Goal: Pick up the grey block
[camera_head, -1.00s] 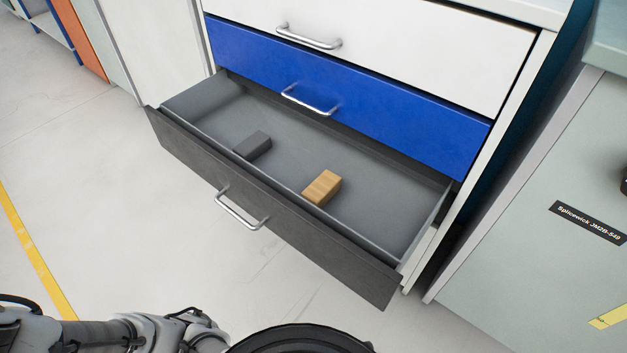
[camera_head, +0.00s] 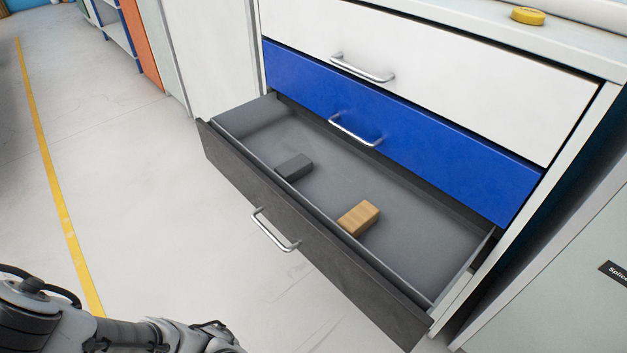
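The grey block (camera_head: 294,167) lies inside the open bottom drawer (camera_head: 400,258), left of the middle and close to the drawer's front wall. A wooden block (camera_head: 359,218) lies in the same drawer, to the right of the grey block and apart from it. Part of my arm shows at the bottom left, outside the drawer and well away from both blocks. My gripper is not in view.
The drawer's dark front has a metal handle (camera_head: 275,230). Above it are a shut blue drawer (camera_head: 440,150) and a shut white drawer (camera_head: 440,70). A yellow round object (camera_head: 528,16) sits on the cabinet top. The floor at left is clear, with a yellow line (camera_head: 62,200).

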